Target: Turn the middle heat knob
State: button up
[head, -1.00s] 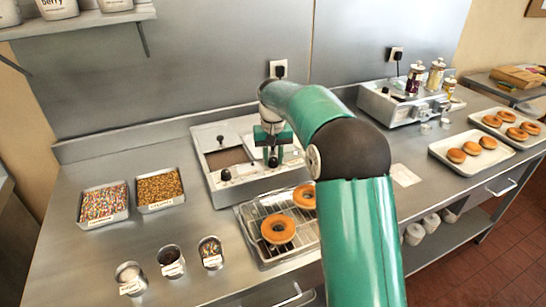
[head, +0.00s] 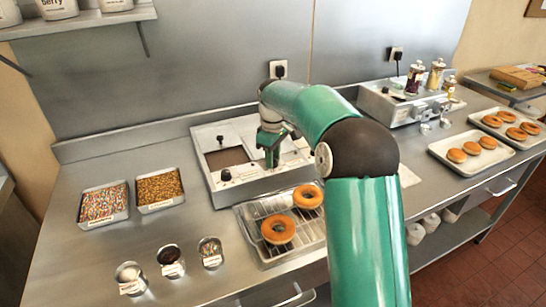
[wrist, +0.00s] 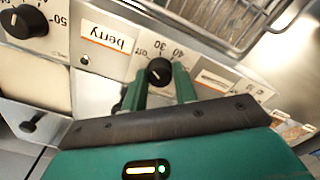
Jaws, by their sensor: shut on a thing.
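The middle heat knob (wrist: 159,71) is a round black knob on the pale front panel, with a dial marked 30, 40 and off around it. My gripper (wrist: 163,80) is shut on it, one green finger on either side. In the head view my gripper (head: 271,158) is at the front of the steel glaze warmer (head: 209,190), and the knob itself is hidden. Another black heat knob (wrist: 25,22) is at the left of the wrist view, beside the berry label (wrist: 108,37).
A wire rack (head: 250,222) with two donuts lies close in front of the warmer. Sprinkle trays (head: 103,205) and small cups (head: 130,278) stand to the left. Trays of donuts (head: 440,150) and a second appliance (head: 385,105) are on the right.

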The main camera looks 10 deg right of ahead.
jog(key=shift+n, duration=0.7)
jog(key=o, duration=1)
jog(key=shift+c, duration=0.2)
notch_tip(320, 180, up, 14)
